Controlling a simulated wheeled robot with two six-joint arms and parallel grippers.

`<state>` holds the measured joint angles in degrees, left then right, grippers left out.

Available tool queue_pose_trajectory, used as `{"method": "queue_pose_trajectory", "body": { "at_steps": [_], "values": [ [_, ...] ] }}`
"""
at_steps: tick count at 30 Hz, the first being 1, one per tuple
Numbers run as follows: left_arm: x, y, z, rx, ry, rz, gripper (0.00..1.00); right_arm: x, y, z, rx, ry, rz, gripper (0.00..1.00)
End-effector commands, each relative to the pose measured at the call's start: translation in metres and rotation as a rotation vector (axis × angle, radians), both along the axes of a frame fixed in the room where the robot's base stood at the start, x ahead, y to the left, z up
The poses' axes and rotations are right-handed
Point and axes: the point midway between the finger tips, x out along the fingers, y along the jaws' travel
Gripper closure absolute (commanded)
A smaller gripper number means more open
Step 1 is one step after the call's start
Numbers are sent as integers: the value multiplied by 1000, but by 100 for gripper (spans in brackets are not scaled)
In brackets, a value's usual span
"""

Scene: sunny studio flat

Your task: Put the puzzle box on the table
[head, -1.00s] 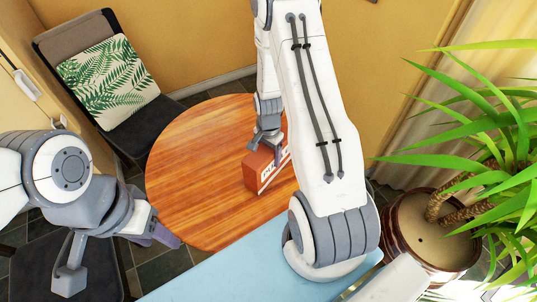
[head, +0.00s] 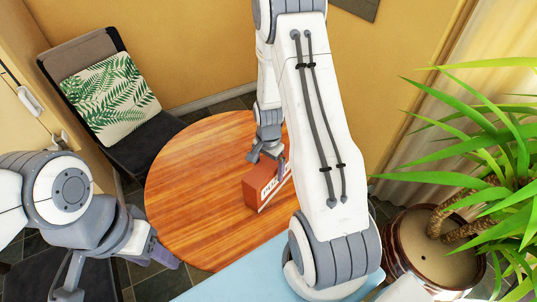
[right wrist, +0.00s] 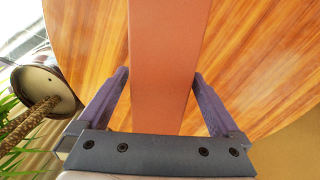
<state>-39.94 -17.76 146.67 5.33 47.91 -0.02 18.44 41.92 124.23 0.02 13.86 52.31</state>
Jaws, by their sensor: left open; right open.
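The puzzle box (head: 262,189), orange-red with a white lettered side, stands on the round wooden table (head: 190,205), near its right part. My right gripper (head: 267,165) is at the box's upper side, open. In the right wrist view the box (right wrist: 163,50) runs between the two open fingers (right wrist: 160,75), with a gap on each side. The box's far end is hidden behind my right arm in the head view. My left gripper (head: 118,283) is open and empty at the lower left, off the table's edge.
A dark chair (head: 80,48) with a leaf-patterned cushion (head: 110,92) stands at the back left. A potted plant (head: 430,240) stands at the right. A light blue surface (head: 235,283) lies in front of the table. The table's left part is clear.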

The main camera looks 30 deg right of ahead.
Motion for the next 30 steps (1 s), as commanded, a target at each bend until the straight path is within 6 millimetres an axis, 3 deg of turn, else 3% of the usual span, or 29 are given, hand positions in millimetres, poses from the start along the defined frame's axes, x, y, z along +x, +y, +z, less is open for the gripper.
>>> {"method": "queue_pose_trajectory", "body": {
  "at_steps": [3, 10, 15, 20, 22, 26, 30],
  "values": [
    [0, 0, -2, 0, 0, 0, 50, 2, 0, 28, -3, -7, 0, 0],
    [0, 0, -3, 0, 0, 0, 50, 1, 0, 73, -2, -6, 0, 0],
    [0, 0, -3, 0, 0, 0, 50, 1, 0, 89, -1, -3, 0, 0],
    [0, 0, -3, 0, 0, 0, 50, 0, 1, 94, 0, 0, 3, 0],
    [0, 0, -3, 0, 0, 0, 50, 1, 9, 98, 0, -3, 39, 0],
    [0, 0, -3, 0, 0, 0, 50, -3, 57, 123, 3, -16, 267, 0],
    [0, 0, -3, 0, 0, 0, 50, -35, 141, 164, 12, -39, 725, 0]
  ]
}}
